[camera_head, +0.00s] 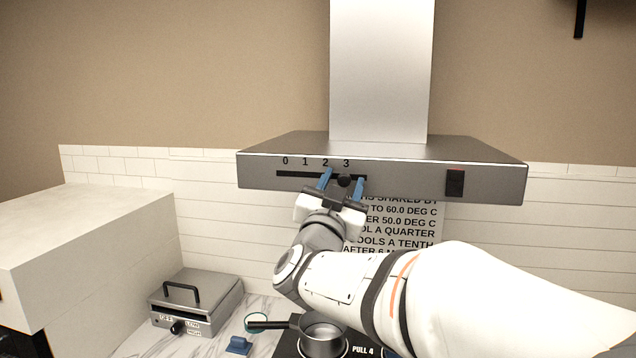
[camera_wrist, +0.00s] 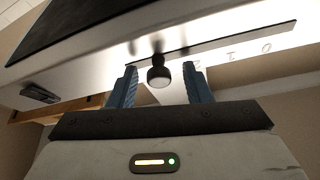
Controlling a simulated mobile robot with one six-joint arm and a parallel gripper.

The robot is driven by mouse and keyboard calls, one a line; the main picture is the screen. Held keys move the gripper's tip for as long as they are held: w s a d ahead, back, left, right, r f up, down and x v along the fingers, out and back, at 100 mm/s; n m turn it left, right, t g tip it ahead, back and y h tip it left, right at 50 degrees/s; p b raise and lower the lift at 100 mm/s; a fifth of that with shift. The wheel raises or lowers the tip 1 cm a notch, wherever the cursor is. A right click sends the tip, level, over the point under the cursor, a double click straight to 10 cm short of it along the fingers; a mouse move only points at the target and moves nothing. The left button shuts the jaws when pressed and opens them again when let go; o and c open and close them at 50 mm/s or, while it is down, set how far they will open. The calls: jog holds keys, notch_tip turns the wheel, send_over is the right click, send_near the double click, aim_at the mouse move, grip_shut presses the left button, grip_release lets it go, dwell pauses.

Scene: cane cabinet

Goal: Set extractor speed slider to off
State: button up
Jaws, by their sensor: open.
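The extractor hood (camera_head: 215,0) is not at that corner; its steel front carries a dark horizontal slot (camera_head: 295,174) marked 0, 1, 2, 3 from left to right. The round dark slider knob (camera_head: 344,181) sits near the slot's right end, below the 3. My gripper (camera_head: 342,180) is open, with one blue finger on each side of the knob. In the wrist view the knob (camera_wrist: 159,76) stands between the two fingers (camera_wrist: 160,85), with visible gaps on both sides.
A black switch (camera_head: 454,183) is at the right of the hood front. Below are a saucepan (camera_head: 322,338) on the hob, a grey press grill (camera_head: 196,300) and a blue object (camera_head: 238,345). A printed notice (camera_head: 420,230) hangs behind my arm.

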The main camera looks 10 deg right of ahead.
grip_shut()
dwell(0.3)
jog(key=w+a, duration=0.1)
jog(key=a, duration=0.2)
jog(key=w+a+b, duration=0.1)
jog(key=w+a, duration=0.1)
jog(key=a, duration=0.2)
jog(key=w+a, duration=0.1)
jog(key=a, duration=0.3)
jog(key=shift+w+a+b, duration=0.1)
jog(key=shift+w+b, duration=0.2)
jog(key=shift+b, duration=0.1)
jog(key=shift+r, duration=0.15)
jog(key=shift+a, duration=0.1)
